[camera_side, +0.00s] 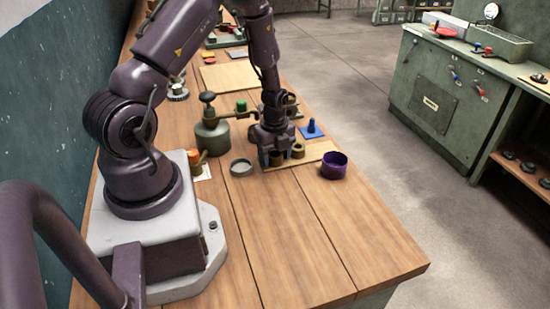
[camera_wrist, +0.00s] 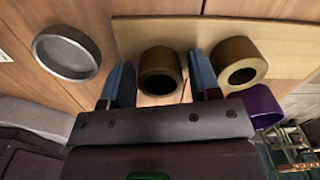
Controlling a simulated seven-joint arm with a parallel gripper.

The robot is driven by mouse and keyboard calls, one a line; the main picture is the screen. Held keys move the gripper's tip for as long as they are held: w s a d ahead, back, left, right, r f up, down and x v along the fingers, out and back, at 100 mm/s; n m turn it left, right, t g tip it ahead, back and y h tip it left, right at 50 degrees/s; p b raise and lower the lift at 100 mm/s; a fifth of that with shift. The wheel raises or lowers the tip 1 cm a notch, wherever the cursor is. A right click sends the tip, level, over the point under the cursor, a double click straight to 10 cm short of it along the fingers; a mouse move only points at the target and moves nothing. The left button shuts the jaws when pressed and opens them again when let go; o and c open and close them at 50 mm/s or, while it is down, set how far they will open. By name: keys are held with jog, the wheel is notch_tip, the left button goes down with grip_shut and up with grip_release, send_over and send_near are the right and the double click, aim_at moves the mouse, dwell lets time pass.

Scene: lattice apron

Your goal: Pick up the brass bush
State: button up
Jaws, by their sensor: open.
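Two ring-shaped bushes stand on a pale wooden board (camera_side: 318,149). In the wrist view, a darker brown bush (camera_wrist: 160,57) stands between my gripper's two blue fingers (camera_wrist: 160,66), with a narrow gap visible on the left. A lighter, brass-coloured bush (camera_wrist: 234,49) stands just outside the right finger. Both have open round holes. The lighter one also shows in the side view (camera_side: 298,151). My gripper (camera_side: 271,158) is open, pointing down low over the board. It partly hides the darker bush in the side view, and contact with the fingers cannot be told.
A purple cup (camera_side: 334,167) stands by the board's right end. A shallow grey dish (camera_side: 241,168) lies left of my gripper. A grey-green pot (camera_side: 212,137) with a black knob and a blue piece (camera_side: 312,130) stand close behind. The bench front is clear.

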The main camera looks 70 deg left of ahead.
jog(key=c, duration=0.8)
jog(key=shift+r, duration=0.1)
